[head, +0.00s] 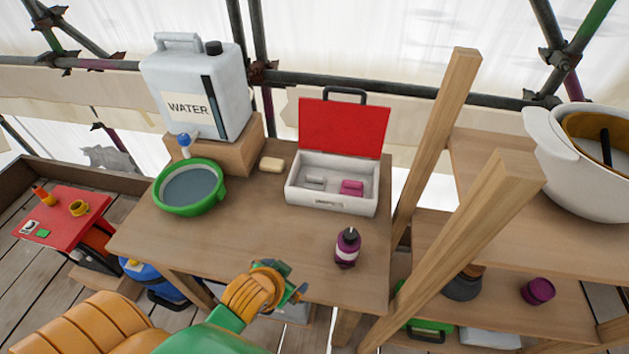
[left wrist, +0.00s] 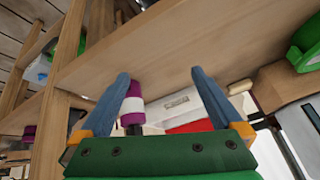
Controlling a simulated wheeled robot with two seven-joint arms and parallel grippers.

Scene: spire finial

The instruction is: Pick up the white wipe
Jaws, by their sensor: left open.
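An open white box (head: 330,206) with a raised red lid (head: 343,128) stands on the wooden table (head: 270,245). Inside it lie a small pale, whitish item (head: 314,181), possibly the white wipe, and a magenta item (head: 351,187). My left gripper (head: 294,280) is open and empty near the table's front edge, apart from the box. In the left wrist view its two blue fingers (left wrist: 160,76) are spread, with the box (left wrist: 178,104) and red lid (left wrist: 190,127) beyond them. The box's contents cannot be made out there. My right gripper is out of view.
A purple bottle (head: 347,247) stands between my left gripper and the box, to the right. A green basin (head: 189,187), a soap-like block (head: 272,164) and a water container (head: 200,90) are at left. Wooden shelf posts (head: 437,145) rise at right. The table's middle is clear.

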